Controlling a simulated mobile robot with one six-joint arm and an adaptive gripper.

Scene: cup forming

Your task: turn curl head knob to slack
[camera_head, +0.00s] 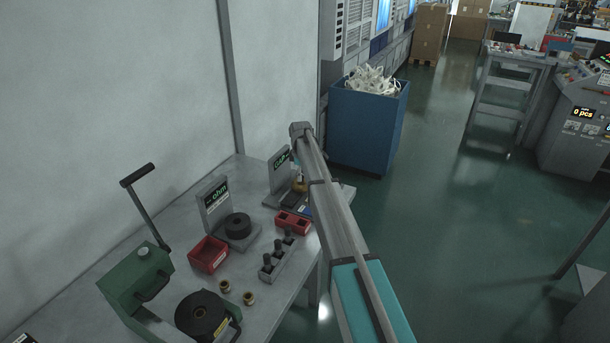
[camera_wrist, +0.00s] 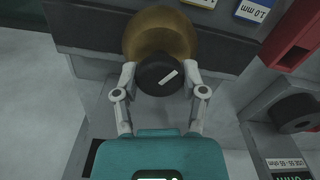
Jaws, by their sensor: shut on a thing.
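The curl head knob (camera_wrist: 161,78) is a round black knob with a white pointer line slanting up to the right, seen in the wrist view. It sits in front of a brass-coloured round body (camera_wrist: 160,32). My gripper (camera_wrist: 160,84) has one finger on each side of the knob and is shut on it. In the head view my arm reaches to the far end of the bench, and the arm hides most of the gripper and the knob there. A little of the brass part (camera_head: 299,186) shows beside the arm.
The grey bench (camera_head: 262,300) carries a red bin (camera_head: 208,254), a red block with two openings (camera_head: 293,222), a black spool on a stand (camera_head: 238,226), a rack of dark pegs (camera_head: 277,262) and a green lever machine (camera_head: 138,278). A blue bin (camera_head: 366,130) stands on the floor beyond.

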